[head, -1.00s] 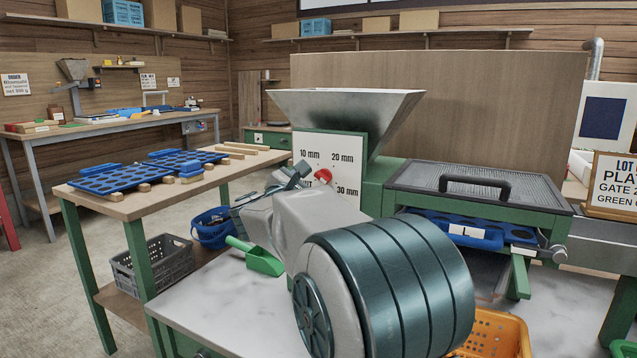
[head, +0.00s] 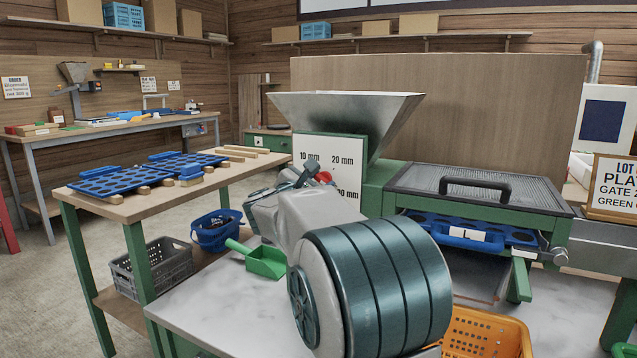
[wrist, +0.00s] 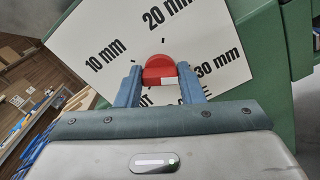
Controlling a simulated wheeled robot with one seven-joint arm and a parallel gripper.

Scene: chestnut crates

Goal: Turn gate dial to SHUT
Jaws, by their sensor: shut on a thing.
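The red gate dial (wrist: 159,68) sits on the white scale plate (wrist: 105,28), marked 10 mm, 20 mm and 30 mm, on the front of the green machine. My gripper (wrist: 160,78) has its two blue fingers on either side of the dial and is shut on it. A pale mark shows on the dial's lower part; I cannot tell which setting it points to. The lower lettering, ending in "UT", is partly hidden by my fingers. In the head view, the dial (head: 324,177) shows partly behind my gripper, and the plate (head: 320,150) rises above it.
A metal hopper (head: 345,112) tops the machine. To its right are a black-handled grid cover (head: 480,186) and a blue tray (head: 470,236) labelled L. A green scoop (head: 266,262) lies on the pale worktop, left of my arm. An orange basket (head: 490,335) is at front right.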

